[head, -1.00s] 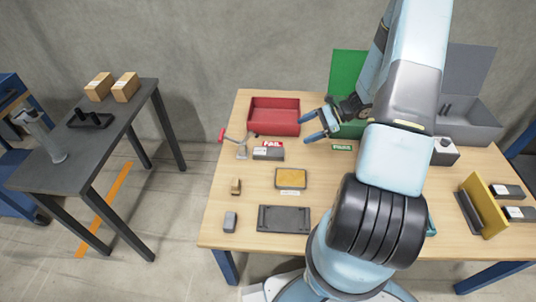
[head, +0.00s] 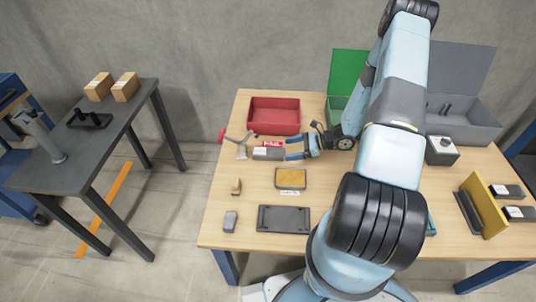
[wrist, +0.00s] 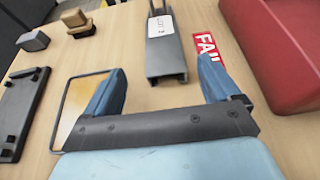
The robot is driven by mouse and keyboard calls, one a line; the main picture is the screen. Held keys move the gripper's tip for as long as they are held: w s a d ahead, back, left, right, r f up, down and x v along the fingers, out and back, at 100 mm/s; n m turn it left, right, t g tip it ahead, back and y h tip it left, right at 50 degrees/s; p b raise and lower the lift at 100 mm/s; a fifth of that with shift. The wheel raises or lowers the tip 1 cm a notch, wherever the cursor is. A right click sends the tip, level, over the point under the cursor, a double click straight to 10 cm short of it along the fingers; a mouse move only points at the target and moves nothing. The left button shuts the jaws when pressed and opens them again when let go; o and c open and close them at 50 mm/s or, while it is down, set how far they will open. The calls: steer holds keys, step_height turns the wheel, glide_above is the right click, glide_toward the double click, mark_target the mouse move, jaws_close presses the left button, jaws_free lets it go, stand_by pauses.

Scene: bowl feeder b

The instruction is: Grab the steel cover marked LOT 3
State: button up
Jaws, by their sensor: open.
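A grey steel cover (head: 268,154) with a white label lies on the wooden table; the label's number is too small to read. It also shows in the wrist view (wrist: 166,62) as a channel-shaped piece, its near end toward me and its label at the far part. My gripper (head: 290,149) is just right of the cover in the head view, low over the table. In the wrist view my gripper (wrist: 163,74) is open, with one finger to each side of the cover's near end. Nothing is held.
A red FAIL label (wrist: 207,48) and red bin (head: 274,116) lie beside the cover. A clamp with a red handle (head: 223,134) stands at its left. A yellow-topped tray (head: 291,178) is close below. Two labelled grey pieces (head: 507,191) sit by a yellow stand (head: 484,205).

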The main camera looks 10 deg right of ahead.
mark_target(275, 151)
steer(key=shift+w+x, duration=0.15)
steer(key=shift+x, duration=1.55)
steer(key=shift+w+x, duration=0.15)
steer(key=shift+x, duration=1.55)
steer(key=shift+d+f, duration=0.2)
steer(key=shift+c, duration=0.3)
steer(key=c, duration=1.2)
steer(key=shift+c, duration=0.2)
steer(key=shift+r, duration=0.15)
